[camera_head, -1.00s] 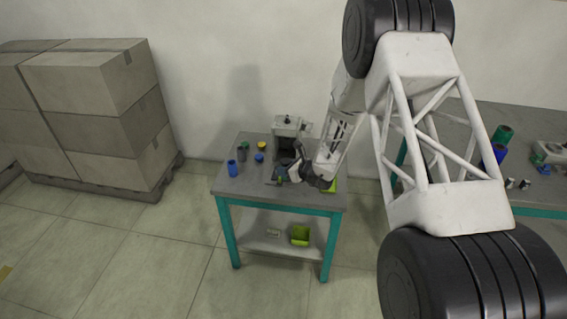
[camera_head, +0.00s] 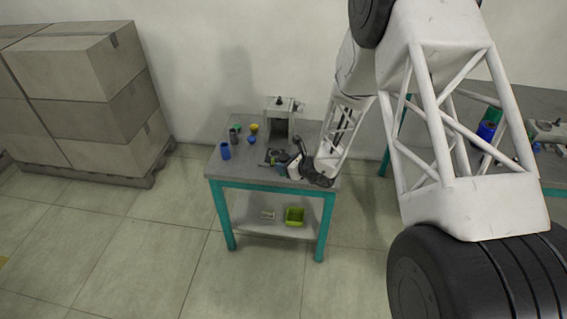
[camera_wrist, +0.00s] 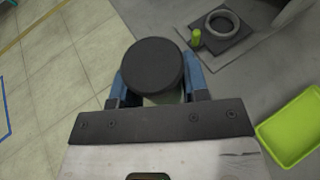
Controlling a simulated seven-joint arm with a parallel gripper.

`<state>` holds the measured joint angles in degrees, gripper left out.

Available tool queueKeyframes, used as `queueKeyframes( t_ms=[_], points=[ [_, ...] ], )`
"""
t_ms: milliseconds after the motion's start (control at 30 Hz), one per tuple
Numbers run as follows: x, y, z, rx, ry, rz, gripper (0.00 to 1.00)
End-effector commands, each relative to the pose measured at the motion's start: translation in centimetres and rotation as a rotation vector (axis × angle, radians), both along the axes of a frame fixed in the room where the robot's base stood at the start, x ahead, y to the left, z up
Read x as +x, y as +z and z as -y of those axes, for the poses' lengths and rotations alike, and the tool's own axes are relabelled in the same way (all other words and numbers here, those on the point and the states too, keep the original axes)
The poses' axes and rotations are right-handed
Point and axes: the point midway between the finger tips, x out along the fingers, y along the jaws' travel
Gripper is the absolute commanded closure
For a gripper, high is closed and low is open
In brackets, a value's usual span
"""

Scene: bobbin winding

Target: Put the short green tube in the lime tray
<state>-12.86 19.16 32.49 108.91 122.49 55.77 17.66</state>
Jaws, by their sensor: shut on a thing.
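My gripper (camera_wrist: 156,84) has its blue fingers closed on both sides of a thing with a dark round end (camera_wrist: 154,66). Only a greenish patch shows below that end, so I cannot tell its full colour or length. In the head view my gripper (camera_head: 283,165) is over the front right of the small table. The lime tray (camera_wrist: 293,128) is at the right of the wrist view, apart from the held thing; my arm hides it in the head view. A small green tube-like thing (camera_head: 238,128) stands at the back left of the table.
The small table (camera_head: 215,168) also bears a blue tube (camera_head: 225,151), a grey tube (camera_head: 233,136), a yellow piece (camera_head: 254,128) and a grey machine (camera_head: 279,118). A ring on a dark plate (camera_wrist: 222,24) has a lime peg (camera_wrist: 196,38) beside it.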

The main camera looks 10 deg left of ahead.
Motion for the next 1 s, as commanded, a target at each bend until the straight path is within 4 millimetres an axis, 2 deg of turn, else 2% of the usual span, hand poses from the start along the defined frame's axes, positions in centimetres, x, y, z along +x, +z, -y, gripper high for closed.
queueKeyframes(
  t_ms=[633,767,1000],
  points=[
    [0.6,0.0,0.4,0.002,-0.001,0.000,0.81],
    [1.7,0.1,1.2,0.004,-0.001,0.001,0.81],
    [5.6,0.4,4.5,0.010,-0.003,0.004,0.81]
  ],
)
